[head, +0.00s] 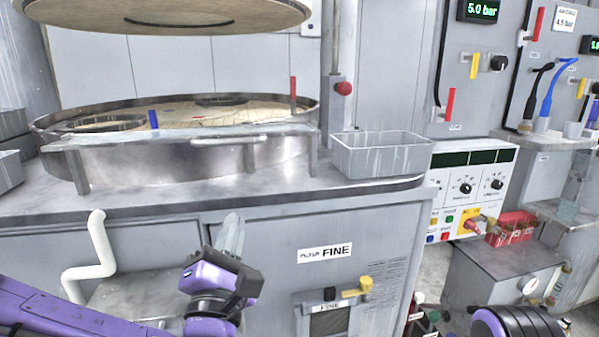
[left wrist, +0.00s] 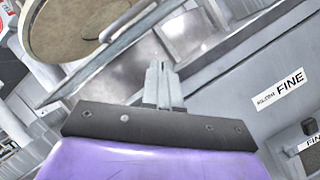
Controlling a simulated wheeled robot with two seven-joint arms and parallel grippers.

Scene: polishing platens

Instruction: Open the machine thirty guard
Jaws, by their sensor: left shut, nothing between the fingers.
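A grey metal guard (head: 110,158) stands across the front of the round polishing platen (head: 170,122). A pale bar handle (head: 230,140) runs along its upper front. In the left wrist view, the guard's rail (left wrist: 105,65) slants across the upper left, with the handle (left wrist: 128,20) above it. My left gripper (head: 233,222) is shut and empty, below the guard and in front of the cabinet, apart from the handle; its fingers also show in the left wrist view (left wrist: 160,72). Part of my right arm shows at the lower right, but its gripper does not. No number thirty is readable.
A round upper plate (head: 165,14) hangs above the platen. An empty grey bin (head: 382,153) stands right of the guard, near a red button (head: 343,88). A bent white pipe (head: 90,262) rises at the cabinet's left. A FINE label (head: 325,253) marks its front.

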